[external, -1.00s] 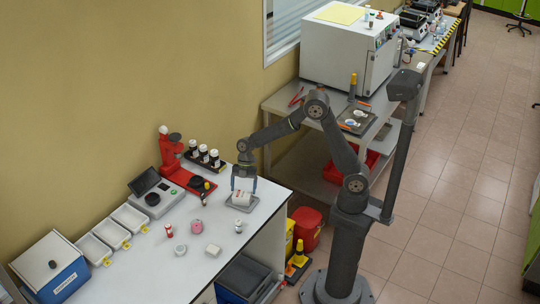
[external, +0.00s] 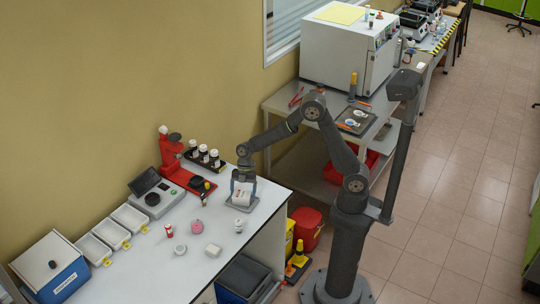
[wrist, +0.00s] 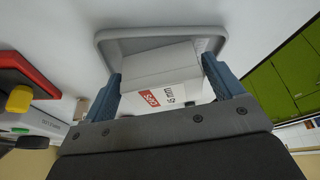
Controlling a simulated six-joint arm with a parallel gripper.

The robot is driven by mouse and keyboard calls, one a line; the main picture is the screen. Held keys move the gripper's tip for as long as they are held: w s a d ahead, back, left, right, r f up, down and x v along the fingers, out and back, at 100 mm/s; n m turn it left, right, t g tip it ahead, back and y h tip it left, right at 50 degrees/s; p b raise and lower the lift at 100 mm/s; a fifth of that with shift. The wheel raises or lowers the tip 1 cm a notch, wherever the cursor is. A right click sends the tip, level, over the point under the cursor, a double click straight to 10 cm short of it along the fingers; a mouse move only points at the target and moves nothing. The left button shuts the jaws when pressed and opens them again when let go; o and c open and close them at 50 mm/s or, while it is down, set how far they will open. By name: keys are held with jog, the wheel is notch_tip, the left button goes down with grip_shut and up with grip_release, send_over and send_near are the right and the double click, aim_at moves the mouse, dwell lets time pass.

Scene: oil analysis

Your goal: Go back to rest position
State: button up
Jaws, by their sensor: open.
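My gripper (external: 243,187) is over the white bench near its right end, pointing down. Its blue fingers are open on either side of a white box (external: 242,195). In the wrist view the box (wrist: 165,88) has a red label and dark print, and sits between the fingers on a grey tray (wrist: 112,42). The right finger is very close to the box; I cannot tell whether it touches. The tray also shows under the box in the external view (external: 233,208).
Left of my gripper stand a red stand (external: 170,150), dark-capped bottles (external: 204,154) and a grey scale (external: 152,197). White trays (external: 112,230) and a blue-white box (external: 52,268) lie farther left. Small items, including a pink one (external: 197,199), are in front. The air above the bench is open.

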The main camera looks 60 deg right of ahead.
jog(key=shift+a+f, duration=0.2)
jog(key=shift+f, duration=0.05)
notch_tip(320, 180, up, 4)
jog(key=shift+f, duration=0.1)
jog(key=d+r, duration=0.7)
jog(key=d, duration=0.5)
jog(key=w+a+m, duration=0.1)
jog(key=w+a, duration=0.3)
jog(key=a, duration=0.9)
jog(key=w+a+m, duration=0.1)
jog(key=w+a, duration=0.3)
jog(key=a, duration=0.8)
jog(key=s+a+m, duration=0.1)
jog(key=s+a, duration=0.3)
jog(key=a, duration=0.9)
jog(key=s+a+m+t, duration=0.1)
jog(key=s+a, duration=0.3)
jog(key=a, duration=1)
jog(key=shift+s+f, duration=0.35)
jog(key=shift+f, duration=0.05)
jog(key=shift+o, duration=0.2)
jog(key=shift+o, duration=1.3)
